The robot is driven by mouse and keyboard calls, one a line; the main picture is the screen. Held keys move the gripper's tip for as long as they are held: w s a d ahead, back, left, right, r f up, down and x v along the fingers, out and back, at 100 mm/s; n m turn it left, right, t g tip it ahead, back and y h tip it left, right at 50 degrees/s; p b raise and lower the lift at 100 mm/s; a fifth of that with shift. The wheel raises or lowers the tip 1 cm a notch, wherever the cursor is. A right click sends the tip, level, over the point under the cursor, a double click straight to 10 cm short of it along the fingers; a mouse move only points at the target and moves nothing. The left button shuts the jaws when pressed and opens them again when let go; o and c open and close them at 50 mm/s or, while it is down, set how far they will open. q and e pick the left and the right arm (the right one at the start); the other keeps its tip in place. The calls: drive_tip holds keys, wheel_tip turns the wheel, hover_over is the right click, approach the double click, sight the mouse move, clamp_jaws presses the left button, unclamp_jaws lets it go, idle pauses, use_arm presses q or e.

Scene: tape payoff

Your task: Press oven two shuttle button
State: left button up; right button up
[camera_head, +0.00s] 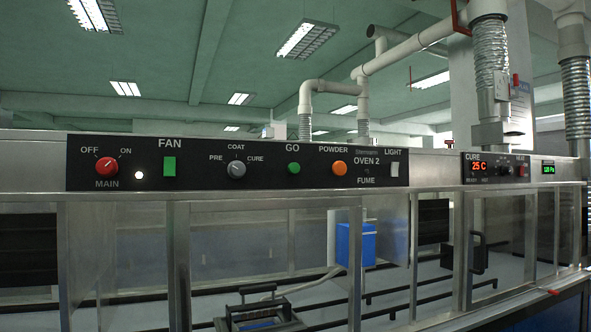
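A black control panel (238,163) marked OVEN 2 is mounted on the metal front of the machine. It carries a round green button (293,168) under GO and a round orange button (339,168) under POWDER. A red MAIN knob (107,165), a green FAN switch (169,165), a grey PRE/COAT/CURE knob (236,170) and a white LIGHT switch (394,169) share the panel. I can read no label saying shuttle. Neither of my grippers is in view.
Clear panes in metal frames sit below the panel. Behind them are a blue box (355,244), black rails and a black handled frame (262,308). A second panel (493,167) at right shows 25 C. A black handle (478,254) juts out below it.

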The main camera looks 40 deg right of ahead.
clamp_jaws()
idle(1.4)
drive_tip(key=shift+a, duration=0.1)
